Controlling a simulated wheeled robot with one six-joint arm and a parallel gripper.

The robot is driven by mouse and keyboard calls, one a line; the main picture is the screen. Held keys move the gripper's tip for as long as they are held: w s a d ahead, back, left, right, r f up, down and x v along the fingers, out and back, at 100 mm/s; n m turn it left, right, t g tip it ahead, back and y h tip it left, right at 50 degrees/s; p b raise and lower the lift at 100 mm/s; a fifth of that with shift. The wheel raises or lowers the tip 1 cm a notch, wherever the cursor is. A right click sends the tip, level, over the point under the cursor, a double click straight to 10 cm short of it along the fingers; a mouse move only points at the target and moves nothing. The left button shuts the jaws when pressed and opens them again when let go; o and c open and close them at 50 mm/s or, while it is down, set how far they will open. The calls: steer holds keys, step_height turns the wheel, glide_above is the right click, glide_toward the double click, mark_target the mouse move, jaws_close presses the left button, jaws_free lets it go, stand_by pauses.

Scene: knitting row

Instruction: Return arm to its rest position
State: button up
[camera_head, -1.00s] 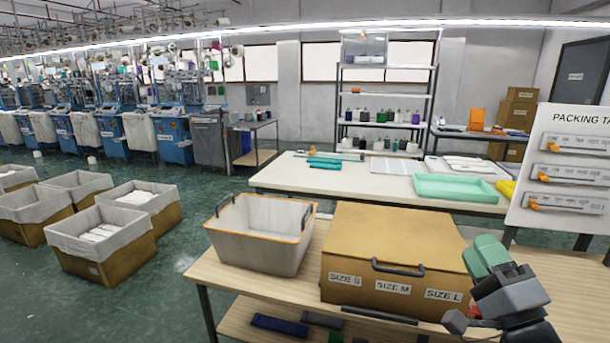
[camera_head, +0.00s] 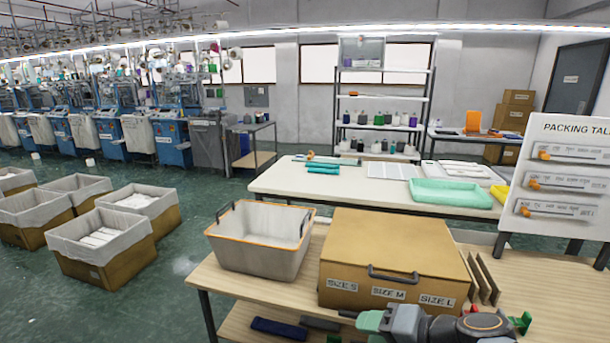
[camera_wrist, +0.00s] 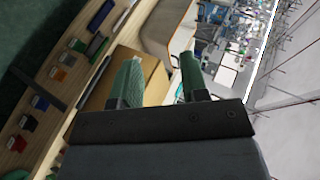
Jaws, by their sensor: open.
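My arm lies low across the bottom right of the head view, in front of the brown box (camera_head: 395,250) labelled SIZE S, SIZE M and SIZE L. My gripper (camera_head: 368,322) has green fingers and points left, beside the table's front edge. In the wrist view my gripper (camera_wrist: 158,78) shows two green fingers standing apart with nothing between them. The box's lid is shut, and my arm hides part of its lower front edge.
A grey bin (camera_head: 260,240) with an orange rim stands left of the box on the wooden table (camera_head: 215,285). A mint tray (camera_head: 450,193) lies on the white table behind. A packing board (camera_head: 560,185) stands at right. Lined crates (camera_head: 105,250) stand on the floor at left.

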steer(key=shift+s+d+f+n+g+h+p, duration=0.3)
steer(key=shift+s+d+n+g+h+p, duration=0.45)
steer(key=shift+h, duration=0.8)
steer(key=shift+s+d+f+n+g+h+p, duration=0.5)
steer(key=shift+n+h, duration=0.5)
steer(key=shift+h, duration=0.6)
steer(key=shift+s+d+f+n+g+h+p, duration=0.15)
steer(key=shift+s+d+n+g+h+p, duration=0.45)
steer(key=shift+h, duration=0.95)
steer(key=shift+w+n, duration=0.2)
steer(key=shift+n, duration=0.05)
